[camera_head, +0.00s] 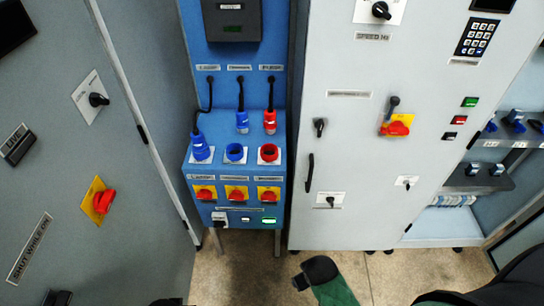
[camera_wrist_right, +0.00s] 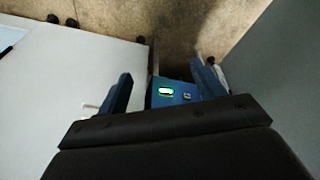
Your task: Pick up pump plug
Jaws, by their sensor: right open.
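Three power plugs on black cables are at the blue stand in the head view. A blue plug (camera_head: 201,147) is at the left socket. Another blue plug (camera_head: 242,122) hangs above the blue middle socket (camera_head: 235,153). A red plug (camera_head: 270,122) hangs above the red right socket (camera_head: 268,153). The labels are too small to read, so I cannot tell which is the pump plug. My right gripper (camera_wrist_right: 161,74) is open in the right wrist view, with nothing between its fingers. Beyond them is the stand's panel with a lit green switch (camera_wrist_right: 166,91). My left gripper is not in view.
Red rotary switches on yellow plates (camera_head: 236,193) line the blue stand below the sockets. Grey cabinets with knobs flank it, left (camera_head: 130,200) and right (camera_head: 345,215). Bare floor (camera_head: 235,270) lies in front. A black and green shape covers part of the floor at bottom centre.

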